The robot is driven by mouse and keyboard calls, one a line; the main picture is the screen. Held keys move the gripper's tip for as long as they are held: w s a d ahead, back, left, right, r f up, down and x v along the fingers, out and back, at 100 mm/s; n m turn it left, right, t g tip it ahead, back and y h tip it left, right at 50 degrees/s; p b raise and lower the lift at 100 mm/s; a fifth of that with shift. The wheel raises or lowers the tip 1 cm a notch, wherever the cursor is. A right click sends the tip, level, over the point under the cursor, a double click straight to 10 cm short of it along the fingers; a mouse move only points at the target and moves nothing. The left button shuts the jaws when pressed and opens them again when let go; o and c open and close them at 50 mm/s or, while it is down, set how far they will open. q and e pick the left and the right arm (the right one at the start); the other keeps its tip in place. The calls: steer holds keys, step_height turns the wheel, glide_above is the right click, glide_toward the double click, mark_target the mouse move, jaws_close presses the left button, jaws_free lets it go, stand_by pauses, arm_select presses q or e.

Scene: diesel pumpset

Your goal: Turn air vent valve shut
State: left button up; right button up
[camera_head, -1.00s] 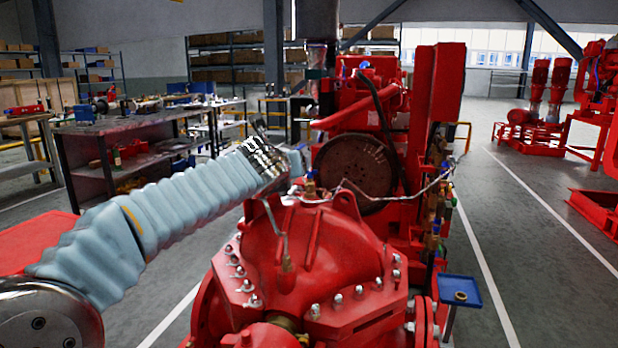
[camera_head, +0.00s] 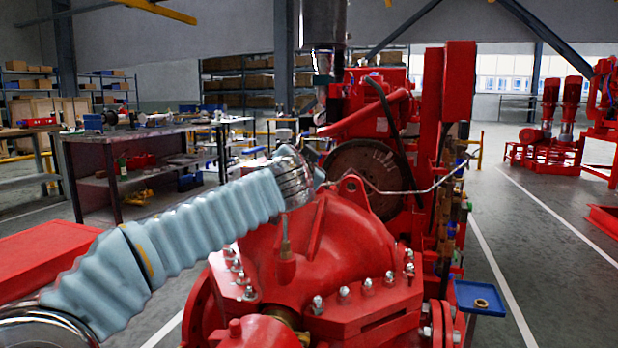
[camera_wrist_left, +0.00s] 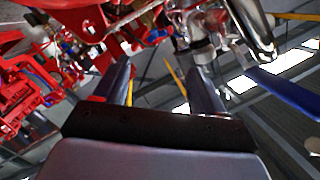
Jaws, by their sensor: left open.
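My left arm (camera_head: 200,230) reaches in from the left in the head view, its wrist over the red pump casing (camera_head: 330,240). My left gripper shows in the left wrist view (camera_wrist_left: 160,75) with two dark fingers spread apart and nothing held between them. In the head view the gripper is mostly hidden behind my wrist. The air vent valve on top of the casing is hidden behind my wrist in the head view, and I cannot make it out in the wrist view. My right gripper is not in view.
A thin metal pipe (camera_head: 410,190) runs right from the casing top. A lifting eye (camera_head: 351,185) and a flywheel disc (camera_head: 365,170) are close to my wrist. A small blue tray (camera_head: 479,298) stands at the right. A workbench (camera_head: 140,165) is behind on the left.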

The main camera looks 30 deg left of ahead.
arm_select(q)
steer(key=w+a+n+p, duration=0.1)
steer(key=w+n, duration=0.1)
steer(key=w, duration=0.2)
steer(key=w+a+n+p, duration=0.1)
steer(key=w+a+n, duration=0.1)
steer(key=w+n, duration=0.1)
steer(key=w+a+f+n+p, duration=0.1)
steer(key=w+a+n, duration=0.1)
steer(key=w, duration=0.4)
steer(key=shift+a+n+t+y+p, duration=0.25)
steer(key=shift+n+t+y+p, duration=0.05)
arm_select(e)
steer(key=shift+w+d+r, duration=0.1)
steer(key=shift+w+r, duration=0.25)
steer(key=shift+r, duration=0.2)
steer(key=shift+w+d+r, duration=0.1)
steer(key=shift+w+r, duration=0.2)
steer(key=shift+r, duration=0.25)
